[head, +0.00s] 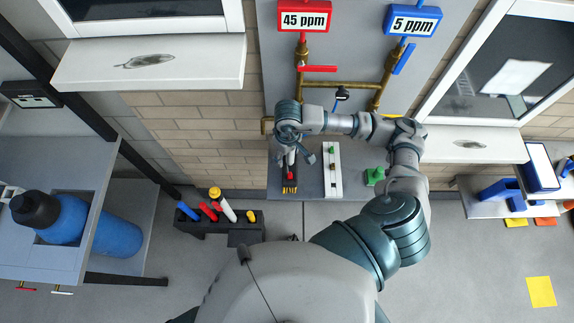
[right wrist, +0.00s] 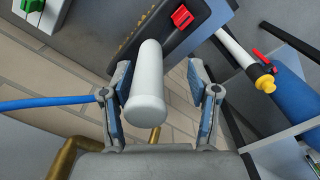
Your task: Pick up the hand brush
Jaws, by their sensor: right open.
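The hand brush (head: 290,180) lies on a grey shelf below the valve panel. It appears to have a white handle, a dark head with a red part, and yellow bristle tips. In the right wrist view its white handle (right wrist: 150,85) points toward the camera, with the dark head (right wrist: 165,30) behind it. My right gripper (head: 294,156) is open over the handle end. In the right wrist view its fingers (right wrist: 162,105) stand on either side of the handle, with a clear gap on the right. My left gripper is not in view.
A black rack (head: 215,229) with several coloured tools is at lower left. Brass pipes (head: 345,85) run above the shelf.

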